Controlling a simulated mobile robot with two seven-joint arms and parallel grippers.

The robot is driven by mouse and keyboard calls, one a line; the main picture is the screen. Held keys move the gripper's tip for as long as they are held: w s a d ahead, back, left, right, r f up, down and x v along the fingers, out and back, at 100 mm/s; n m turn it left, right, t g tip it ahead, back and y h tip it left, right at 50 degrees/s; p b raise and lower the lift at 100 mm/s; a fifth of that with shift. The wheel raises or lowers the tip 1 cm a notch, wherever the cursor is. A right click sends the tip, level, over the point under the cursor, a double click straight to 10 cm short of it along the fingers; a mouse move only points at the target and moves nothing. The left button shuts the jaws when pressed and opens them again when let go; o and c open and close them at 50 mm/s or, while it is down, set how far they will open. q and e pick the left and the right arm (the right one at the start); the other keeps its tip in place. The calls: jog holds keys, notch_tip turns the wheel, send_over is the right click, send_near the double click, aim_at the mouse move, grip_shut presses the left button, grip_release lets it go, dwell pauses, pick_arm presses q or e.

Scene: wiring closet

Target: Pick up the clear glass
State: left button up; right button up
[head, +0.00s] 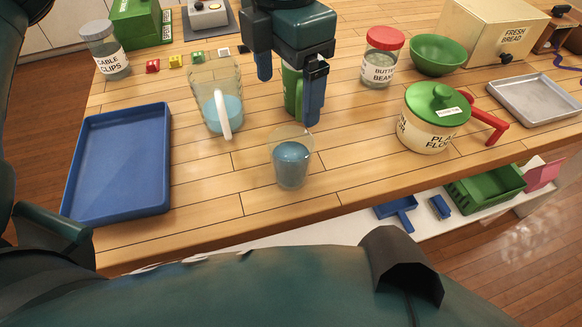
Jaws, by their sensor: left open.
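The clear glass (291,164) stands upright near the table's front edge, with blue liquid in it. My left gripper (289,100) is open and points down, just beyond the glass in the picture, apart from it. A green object (291,88), perhaps a cup, shows between its fingers; I cannot tell if it is between them or behind, and the gripper hides part of it. My right gripper is not in view.
A clear pitcher (209,91) with a white handle and blue liquid stands left of the glass. A blue tray (118,165) lies further left. A green-lidded flour pot (426,135), bean jar (380,65) and green bowl (437,56) stand right. Table beside the glass is clear.

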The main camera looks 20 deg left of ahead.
pick_arm(q)
send_near(291, 146)
jog(key=s+f, duration=0.2)
jog(key=s, duration=0.1)
jog(key=shift+w+d+f+p, duration=0.15)
jog(key=shift+f+p, duration=0.15)
jog(key=shift+f, duration=0.55)
jog(key=shift+s+d+f+p, duration=0.1)
jog(key=shift+f+p, duration=0.15)
jog(key=shift+f, duration=0.6)
jog(key=shift+w+d+f+p, duration=0.15)
jog(key=shift+f+p, duration=0.15)
jog(key=shift+f, duration=0.55)
jog(key=shift+r, duration=0.1)
jog(key=c, duration=1.3)
